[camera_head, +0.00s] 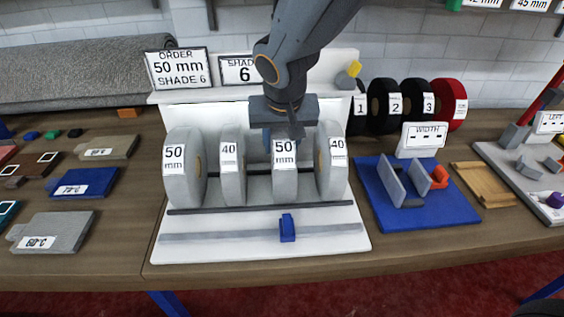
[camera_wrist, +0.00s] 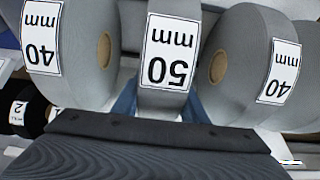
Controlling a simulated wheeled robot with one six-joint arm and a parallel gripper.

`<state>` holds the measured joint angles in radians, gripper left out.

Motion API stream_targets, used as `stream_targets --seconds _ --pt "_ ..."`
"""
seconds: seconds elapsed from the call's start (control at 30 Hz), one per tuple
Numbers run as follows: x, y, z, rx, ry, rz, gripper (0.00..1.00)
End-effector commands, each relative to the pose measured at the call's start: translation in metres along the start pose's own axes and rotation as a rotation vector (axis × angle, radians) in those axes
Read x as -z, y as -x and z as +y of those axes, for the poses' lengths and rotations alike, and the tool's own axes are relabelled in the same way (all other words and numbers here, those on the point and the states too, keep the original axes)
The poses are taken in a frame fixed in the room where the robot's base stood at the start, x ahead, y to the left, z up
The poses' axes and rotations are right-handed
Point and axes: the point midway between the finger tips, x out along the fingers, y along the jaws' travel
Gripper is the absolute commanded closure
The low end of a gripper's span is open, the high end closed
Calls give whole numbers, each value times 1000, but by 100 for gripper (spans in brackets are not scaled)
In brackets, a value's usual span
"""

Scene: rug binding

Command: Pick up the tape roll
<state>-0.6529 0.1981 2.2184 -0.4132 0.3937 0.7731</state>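A grey tape roll labelled 50 mm (camera_head: 284,175) stands upright in the white rack (camera_head: 190,247), third from the left. In the wrist view the same roll (camera_wrist: 171,65) is in the middle, its label upside down. My gripper (camera_head: 283,145) is down at this roll from behind and above. Its blue fingers show on both sides of the roll in the wrist view, close against its flanks. I cannot tell whether they touch or press on it. The fingertips are mostly hidden. The order sign (camera_head: 178,69) reads 50 mm, shade 6.
A 40 mm roll (camera_head: 233,175) and another 40 mm roll (camera_head: 331,170) stand close on either side. A second 50 mm roll (camera_head: 184,175) is at the far left. A blue fixture (camera_head: 435,212) and black rolls (camera_head: 384,105) lie to the right.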

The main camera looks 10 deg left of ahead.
Motion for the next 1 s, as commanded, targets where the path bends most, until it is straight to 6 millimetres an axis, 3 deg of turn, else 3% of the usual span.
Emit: stream_targets --seconds 0.03,0.13,0.47,0.7,1.0 --pt "0 0 0 0 0 0 86" --pt "1 0 0 1 0 2 100" --pt "2 3 0 1 -1 2 100" --pt "9 19 1 -1 -5 4 100" --pt "6 11 6 -5 -8 58 100"
